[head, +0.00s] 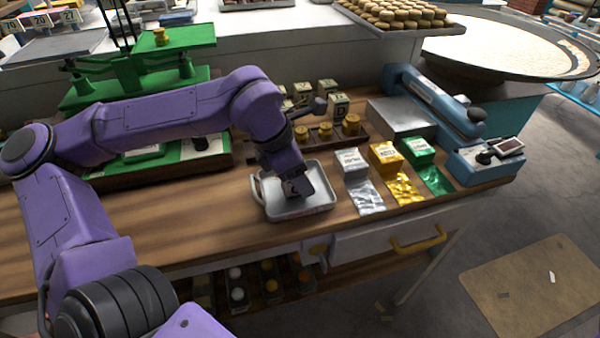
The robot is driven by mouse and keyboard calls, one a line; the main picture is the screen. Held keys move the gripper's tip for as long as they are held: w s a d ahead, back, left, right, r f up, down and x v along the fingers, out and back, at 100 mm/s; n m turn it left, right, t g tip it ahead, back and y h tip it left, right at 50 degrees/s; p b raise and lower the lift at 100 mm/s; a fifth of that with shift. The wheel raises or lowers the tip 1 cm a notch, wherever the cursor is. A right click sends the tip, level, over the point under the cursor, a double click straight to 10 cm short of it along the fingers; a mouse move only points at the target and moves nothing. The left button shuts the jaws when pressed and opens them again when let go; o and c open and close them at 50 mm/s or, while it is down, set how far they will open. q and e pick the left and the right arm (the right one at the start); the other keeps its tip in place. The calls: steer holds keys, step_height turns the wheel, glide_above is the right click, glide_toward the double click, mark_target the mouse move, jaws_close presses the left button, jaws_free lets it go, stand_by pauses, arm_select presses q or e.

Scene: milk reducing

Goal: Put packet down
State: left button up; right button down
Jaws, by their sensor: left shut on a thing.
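My left arm reaches in from the left and bends down over a small white tray (318,207) on the wooden counter. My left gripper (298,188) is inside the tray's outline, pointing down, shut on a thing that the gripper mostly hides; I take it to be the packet. I cannot tell whether it touches the tray floor. A silver packet (367,197), a gold packet (404,189) and a green packet (435,180) lie flat to the right, each in front of a box of its colour. My right gripper is not in view.
A blue sealing machine (432,100) stands right of the boxes. A green balance scale (140,75) stands at the back left. A wooden holder with brass weights (350,126) is just behind the tray. The counter (160,220) left of the tray is clear.

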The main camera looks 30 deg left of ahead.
arm_select(q)
steer(key=shift+s, duration=0.1)
steer(key=o, duration=1.2)
steer(key=shift+f, duration=0.1)
steer(key=shift+c, duration=0.2)
steer(key=shift+r, duration=0.45)
steer(key=v, duration=1.1)
steer(key=shift+r, duration=0.25)
